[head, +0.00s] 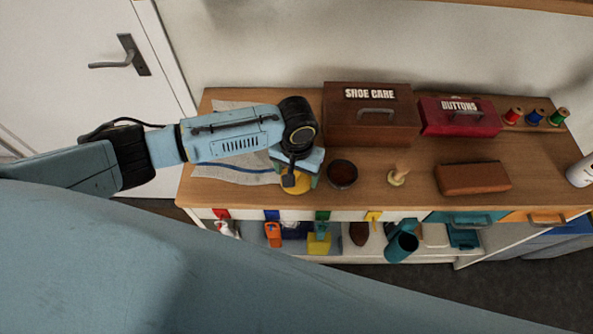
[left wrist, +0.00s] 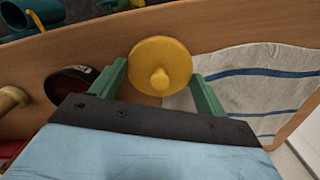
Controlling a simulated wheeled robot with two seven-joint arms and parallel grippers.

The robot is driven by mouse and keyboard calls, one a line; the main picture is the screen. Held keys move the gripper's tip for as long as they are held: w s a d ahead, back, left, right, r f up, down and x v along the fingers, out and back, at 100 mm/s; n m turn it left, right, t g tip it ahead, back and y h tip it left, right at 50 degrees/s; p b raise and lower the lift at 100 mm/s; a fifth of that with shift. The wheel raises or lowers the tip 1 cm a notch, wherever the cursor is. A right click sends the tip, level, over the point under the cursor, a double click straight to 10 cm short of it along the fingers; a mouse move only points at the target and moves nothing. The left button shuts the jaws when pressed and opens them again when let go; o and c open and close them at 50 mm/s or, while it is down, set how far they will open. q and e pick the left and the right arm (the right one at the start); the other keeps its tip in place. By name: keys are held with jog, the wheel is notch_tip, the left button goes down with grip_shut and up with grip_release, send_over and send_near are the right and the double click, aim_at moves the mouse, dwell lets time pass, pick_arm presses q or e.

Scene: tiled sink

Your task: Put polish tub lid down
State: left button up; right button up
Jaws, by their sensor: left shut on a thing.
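The polish tub lid (head: 297,186) is a round yellow disc with a small knob. It also shows in the left wrist view (left wrist: 175,55), knob facing the camera, between two green fingers. My left gripper (head: 296,177) is shut on the lid, near the table's front edge; its fingertips (left wrist: 158,78) are at the lid's sides. I cannot tell whether the lid touches the surface. The polish tub (head: 342,174) stands uncovered just right of the gripper, dark inside, and is partly visible in the left wrist view (left wrist: 70,82). My right gripper is not in view.
A striped cloth (head: 222,173) lies left of and behind the lid. A shoe care box (head: 370,122), a red buttons box (head: 460,120), a wooden-handled brush or dauber (head: 398,177) and a brown block (head: 473,178) stand on the wooden table. Bare wood lies between them.

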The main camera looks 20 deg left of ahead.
aim_at(297, 173)
pick_arm(q)
jog(key=shift+f, duration=0.15)
jog(key=o, duration=1)
jog(key=shift+c, duration=0.2)
notch_tip(297, 173, up, 12)
jog(key=shift+r+p, duration=0.2)
jog(key=shift+p, duration=0.15)
